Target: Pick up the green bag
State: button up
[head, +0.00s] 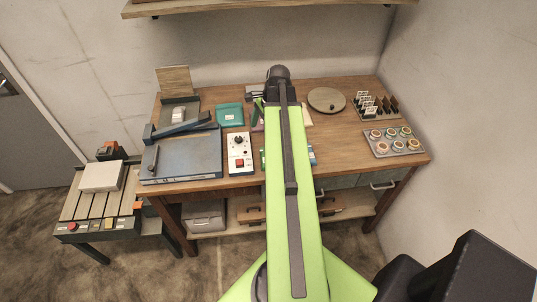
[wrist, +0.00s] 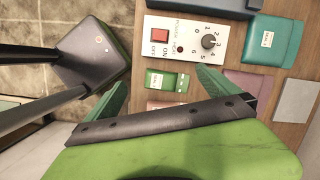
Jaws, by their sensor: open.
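The green bag (wrist: 167,80) is a small, flat pouch with a pale label. It lies on the wooden table beside the white control box, at the red-switch end. In the head view only a sliver of the green bag (head: 263,158) shows left of my arm. My gripper (wrist: 162,79) is open, with its two green fingers on either side of the bag in the wrist view. The height of the fingertips above the bag is hard to judge. In the head view my arm hides most of the gripper.
The white control box (head: 240,152) stands close to the bag. A larger teal bag (head: 230,115) lies farther back. A mauve pouch (wrist: 246,82) and a grey pad (wrist: 296,100) lie nearby. A blue-grey machine (head: 185,155) fills the left; a cup tray (head: 392,143) is right.

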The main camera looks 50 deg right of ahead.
jog(key=s+d+r+m, duration=0.1)
jog(key=s+d+m, duration=0.35)
jog(key=d, duration=0.25)
jog(key=shift+t, duration=0.4)
jog(key=b+x, duration=0.3)
jog(key=x, duration=0.1)
jog(key=b+x, duration=0.3)
jog(key=b, duration=0.1)
jog(key=s+b+x, duration=0.1)
jog(key=b+x, duration=0.3)
jog(key=shift+a+f, duration=0.35)
jog(key=shift+w+a+f, duration=0.15)
jog(key=shift+w, duration=0.05)
jog(key=b+x, duration=0.5)
jog(key=shift+w+a, duration=0.1)
jog(key=shift+a, duration=0.15)
jog(key=c, duration=1.4)
